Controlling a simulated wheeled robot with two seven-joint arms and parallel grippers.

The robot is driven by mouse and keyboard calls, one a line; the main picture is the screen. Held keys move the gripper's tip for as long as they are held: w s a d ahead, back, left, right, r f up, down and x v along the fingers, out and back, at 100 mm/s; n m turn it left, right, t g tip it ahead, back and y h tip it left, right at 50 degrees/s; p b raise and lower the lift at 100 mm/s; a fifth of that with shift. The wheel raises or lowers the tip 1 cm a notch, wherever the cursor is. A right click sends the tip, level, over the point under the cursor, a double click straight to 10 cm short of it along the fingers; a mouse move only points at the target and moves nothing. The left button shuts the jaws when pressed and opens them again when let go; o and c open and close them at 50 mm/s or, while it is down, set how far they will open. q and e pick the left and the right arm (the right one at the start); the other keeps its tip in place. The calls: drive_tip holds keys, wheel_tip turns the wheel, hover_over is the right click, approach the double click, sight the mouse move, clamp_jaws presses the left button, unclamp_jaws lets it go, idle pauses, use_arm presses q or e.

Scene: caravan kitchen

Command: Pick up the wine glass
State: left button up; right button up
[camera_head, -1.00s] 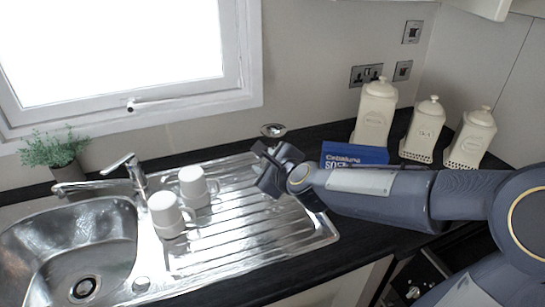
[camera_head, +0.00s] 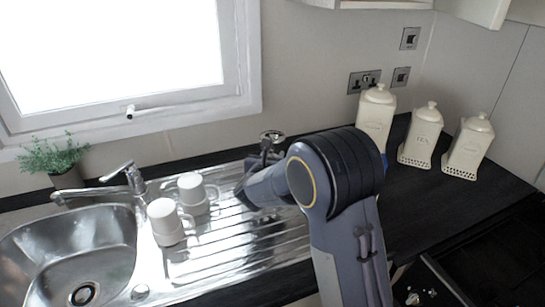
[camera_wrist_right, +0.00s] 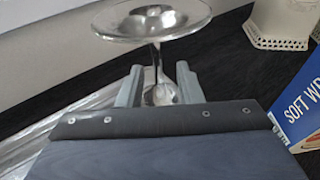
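The clear wine glass (camera_head: 272,136) stands at the back edge of the draining board, near the wall, partly hidden behind my right arm. In the right wrist view the glass (camera_wrist_right: 152,22) shows a wide round part at the top, with a narrow stem below. My right gripper (camera_wrist_right: 158,70) is open, with one finger on each side of the stem. Gaps show between the stem and both fingers. In the head view the right fingers are largely hidden by my wrist. My left gripper is not in view.
Two white mugs (camera_head: 166,221) (camera_head: 193,192) stand on the draining board (camera_head: 190,262), left of my arm. The sink (camera_head: 60,245) is further left. Cream canisters (camera_head: 422,138) stand at the back right. A blue box (camera_wrist_right: 304,105) lies right of the glass in the wrist view.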

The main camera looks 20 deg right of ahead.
drive_tip(key=shift+w+d+f, duration=0.15)
drive_tip(key=shift+w+d, duration=0.25)
drive_tip(key=shift+w, duration=0.2)
clamp_jaws()
